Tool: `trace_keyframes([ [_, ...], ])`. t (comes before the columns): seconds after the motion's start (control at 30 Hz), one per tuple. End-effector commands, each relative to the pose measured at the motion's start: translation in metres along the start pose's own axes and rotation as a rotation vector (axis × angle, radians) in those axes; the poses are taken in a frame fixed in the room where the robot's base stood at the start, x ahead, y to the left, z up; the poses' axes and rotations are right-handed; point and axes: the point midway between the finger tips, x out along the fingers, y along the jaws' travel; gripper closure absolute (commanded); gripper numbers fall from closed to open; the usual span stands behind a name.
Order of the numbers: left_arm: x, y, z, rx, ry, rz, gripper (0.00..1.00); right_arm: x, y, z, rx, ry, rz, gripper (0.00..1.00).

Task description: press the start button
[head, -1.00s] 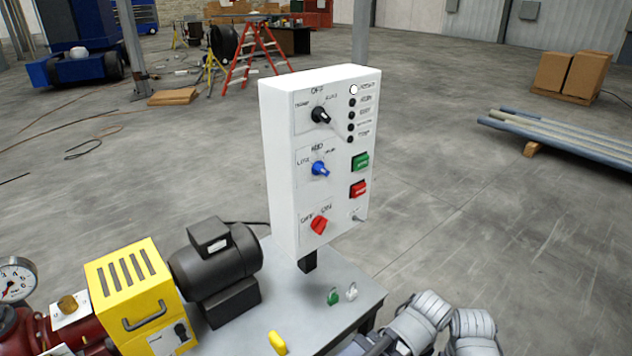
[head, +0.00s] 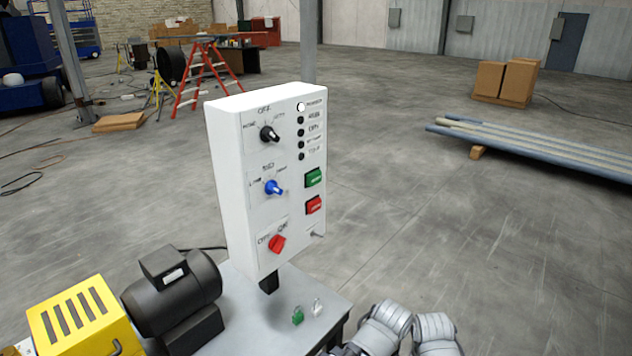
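The white control panel (head: 240,190) stands upright on a post at the back of a grey table. A green button (head: 314,178) sits on the right side of its face, above a red button (head: 314,204). The panel also has a black knob (head: 269,135), a blue knob (head: 274,187) and a red knob (head: 277,243). The writing on the buttons is too small to read. Grey arm links of mine show at the bottom, right of the table and below the panel. Neither gripper's fingers can be seen.
A black motor (head: 175,290) and a yellow guard box (head: 82,318) stand left of the panel. Small green (head: 298,315) and clear (head: 318,306) items lie on the grey table (head: 250,335). Pipes (head: 540,145) lie far right. The floor right of the panel is open.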

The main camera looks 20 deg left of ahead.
Motion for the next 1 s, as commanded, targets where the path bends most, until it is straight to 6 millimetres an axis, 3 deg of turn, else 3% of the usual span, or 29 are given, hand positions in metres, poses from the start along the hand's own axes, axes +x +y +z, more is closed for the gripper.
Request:
trace_keyframes([
  [0.23, 0.0, 0.0, 0.0, 0.0, 0.0, 0.0, 0.06, 0.0, 0.0, 0.0, 0.0, 0.0, 0.0, 0.5],
  [1.0, 0.0, 0.0, 0.0, 0.0, 0.0, 0.0, 0.93, 0.0, 0.0, 0.0, 0.0, 0.0, 0.0, 0.5],
])
